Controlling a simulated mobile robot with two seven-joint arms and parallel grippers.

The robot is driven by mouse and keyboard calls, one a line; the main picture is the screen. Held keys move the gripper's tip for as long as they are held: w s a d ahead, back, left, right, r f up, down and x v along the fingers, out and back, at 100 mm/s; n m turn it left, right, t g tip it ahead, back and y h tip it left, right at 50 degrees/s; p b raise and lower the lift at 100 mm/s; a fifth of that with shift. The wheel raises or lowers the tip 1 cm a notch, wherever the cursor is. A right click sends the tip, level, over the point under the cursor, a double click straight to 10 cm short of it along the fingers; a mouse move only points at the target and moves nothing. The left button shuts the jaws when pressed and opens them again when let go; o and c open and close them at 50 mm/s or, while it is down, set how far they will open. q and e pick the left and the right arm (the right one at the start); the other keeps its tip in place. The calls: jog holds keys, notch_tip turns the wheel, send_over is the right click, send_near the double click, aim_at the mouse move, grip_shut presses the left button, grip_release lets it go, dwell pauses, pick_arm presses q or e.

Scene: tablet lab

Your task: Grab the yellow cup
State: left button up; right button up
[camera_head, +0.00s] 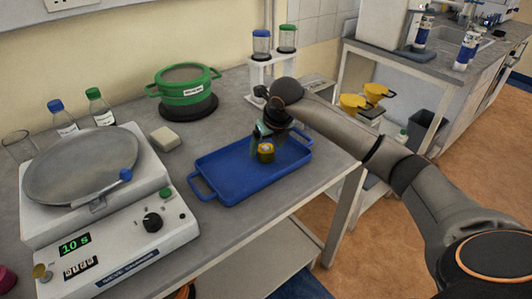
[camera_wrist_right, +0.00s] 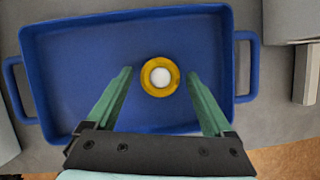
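The small yellow cup (camera_head: 265,153) stands in the blue tray (camera_head: 232,190) on the grey table. In the right wrist view the cup (camera_wrist_right: 160,76) shows from above as a yellow ring with a round white thing inside it. My right gripper (camera_head: 268,143) is over the tray, close to the cup. In the right wrist view the two green fingers of this gripper (camera_wrist_right: 160,80) are spread wide, with the cup between and a little beyond their tips. The fingers hold nothing. My left gripper is in neither view.
A white scale-like device (camera_head: 113,240) with a round pan stands at the left. A green pot (camera_head: 185,92) and a white rack (camera_head: 270,75) with two jars are behind the tray. A cream block (camera_head: 165,139) lies left of the tray. The table's front edge is close to the tray.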

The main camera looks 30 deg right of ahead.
grip_shut()
dwell(0.5)
jog(key=shift+r, duration=0.1)
